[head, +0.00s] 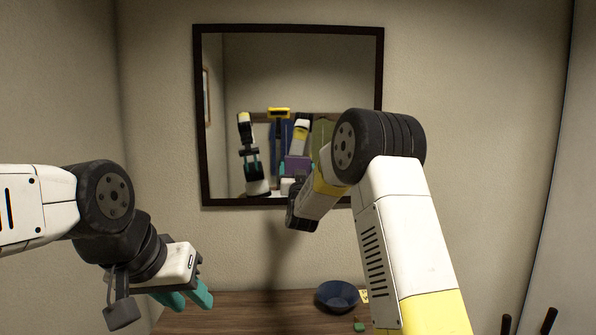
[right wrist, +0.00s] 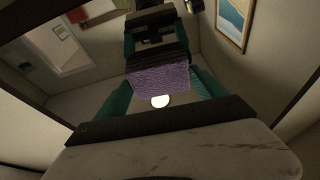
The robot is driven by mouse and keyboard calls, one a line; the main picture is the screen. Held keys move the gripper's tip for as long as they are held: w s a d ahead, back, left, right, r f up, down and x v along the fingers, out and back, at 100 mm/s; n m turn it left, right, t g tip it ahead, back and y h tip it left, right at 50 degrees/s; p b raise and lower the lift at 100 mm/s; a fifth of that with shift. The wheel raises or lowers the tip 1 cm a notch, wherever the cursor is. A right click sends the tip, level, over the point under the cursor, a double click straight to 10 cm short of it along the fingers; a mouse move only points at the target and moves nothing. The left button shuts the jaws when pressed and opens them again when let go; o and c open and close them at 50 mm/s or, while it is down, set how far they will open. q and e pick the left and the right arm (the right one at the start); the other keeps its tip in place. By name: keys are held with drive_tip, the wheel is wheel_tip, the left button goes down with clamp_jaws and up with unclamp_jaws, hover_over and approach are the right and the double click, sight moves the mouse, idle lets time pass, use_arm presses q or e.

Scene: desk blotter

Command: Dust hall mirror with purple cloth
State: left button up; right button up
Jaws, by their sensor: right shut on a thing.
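The hall mirror (head: 285,70) hangs on the back wall in a dark frame. My right arm reaches up to its lower part; in the head view that gripper's fingers are hidden behind my wrist. In the right wrist view the teal fingers of my right gripper (right wrist: 160,88) are shut on the purple cloth (right wrist: 160,78), facing the mirror. The cloth also shows as a reflection low in the glass in the head view. I cannot tell whether it touches the glass. My left gripper (head: 192,304) hangs low at the left, empty, its teal fingers apart.
A wooden table (head: 235,308) stands below the mirror. On it are a blue bowl (head: 337,296), a small yellow note (head: 364,296) and a small green piece (head: 360,327). Walls close in at left and right. The table's left part looks clear.

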drive_tip(key=shift+a, duration=3.35)
drive_tip(key=shift+s+a+f, duration=0.1)
drive_tip(key=shift+s, duration=2.85)
drive_tip(key=shift+s, duration=0.1)
drive_tip(key=shift+s, duration=1.35)
